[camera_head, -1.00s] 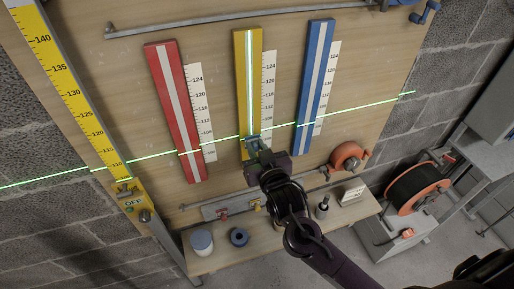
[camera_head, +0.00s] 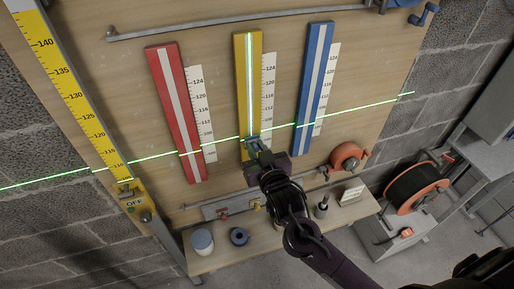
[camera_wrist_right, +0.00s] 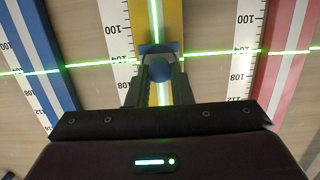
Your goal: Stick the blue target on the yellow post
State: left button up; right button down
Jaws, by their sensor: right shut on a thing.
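The yellow post (camera_head: 241,75) stands upright on the wooden board between the red post (camera_head: 178,110) and the blue post (camera_head: 316,75). A pale stripe runs down its middle. My right gripper (camera_head: 254,146) is at the lower part of the yellow post. In the right wrist view its fingers (camera_wrist_right: 158,88) are shut on the blue target (camera_wrist_right: 159,72), which lies in front of the yellow post (camera_wrist_right: 172,22) near the green line. I cannot tell whether the target touches the post. My left gripper is out of view.
A green laser line crosses the board and all three posts at a slant. White scales (camera_head: 267,90) stand beside the posts. Below is a shelf (camera_head: 275,240) with a white jar (camera_head: 202,241) and a dark blue roll (camera_head: 239,236). An orange reel (camera_head: 346,156) sits right of my arm.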

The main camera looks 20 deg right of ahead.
aim_at(256, 149)
dwell(0.8)
jog(key=shift+w, duration=0.5)
dwell(0.9)
jog(key=c, duration=0.7)
grip_release()
jog(key=shift+s, duration=0.1)
jog(key=shift+s+p, duration=1.35)
jog(key=shift+s, duration=0.85)
jog(key=shift+s+d+p, duration=0.1)
jog(key=shift+s+p, duration=0.8)
jog(key=shift+s, duration=1.35)
